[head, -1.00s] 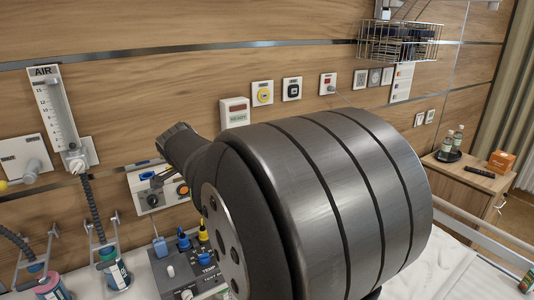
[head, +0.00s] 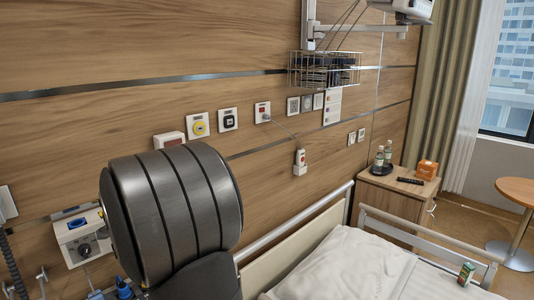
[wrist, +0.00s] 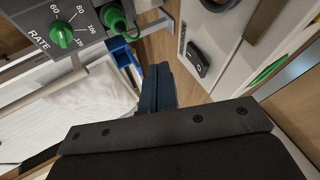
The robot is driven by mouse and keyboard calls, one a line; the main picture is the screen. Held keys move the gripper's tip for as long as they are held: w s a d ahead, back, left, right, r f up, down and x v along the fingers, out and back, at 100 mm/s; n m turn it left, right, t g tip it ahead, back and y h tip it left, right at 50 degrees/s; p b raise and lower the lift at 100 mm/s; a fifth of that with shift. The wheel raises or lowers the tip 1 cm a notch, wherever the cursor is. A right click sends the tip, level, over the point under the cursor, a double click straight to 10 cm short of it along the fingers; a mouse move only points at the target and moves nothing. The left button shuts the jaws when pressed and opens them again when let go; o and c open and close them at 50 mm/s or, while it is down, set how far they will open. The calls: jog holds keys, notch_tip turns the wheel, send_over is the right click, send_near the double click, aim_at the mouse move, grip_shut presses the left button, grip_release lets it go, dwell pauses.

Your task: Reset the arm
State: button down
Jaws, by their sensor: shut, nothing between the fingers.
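My gripper (wrist: 158,88) shows in the wrist view as dark blue-grey fingers closed together, with nothing between them. It is not visible in the head view, where my large grey arm joint fills the left centre and hides part of the wall and the bed's head end. In the wrist view a grey control panel (wrist: 88,22) marked RATE, with green knobs, is beyond the fingers at upper left. A blue open holder (wrist: 122,52) is just left of the fingertips. I cannot tell how far the fingers are from either.
The bed (head: 345,265) with a white pillow and rails lies right of my arm. A bedside cabinet (head: 395,192) carries bottles, a remote and an orange box (head: 427,169). A wire basket (head: 325,70) hangs on the wall. A round table (head: 517,192) stands far right.

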jog(key=shift+w+a+f, duration=0.1)
jog(key=shift+w+a, duration=1)
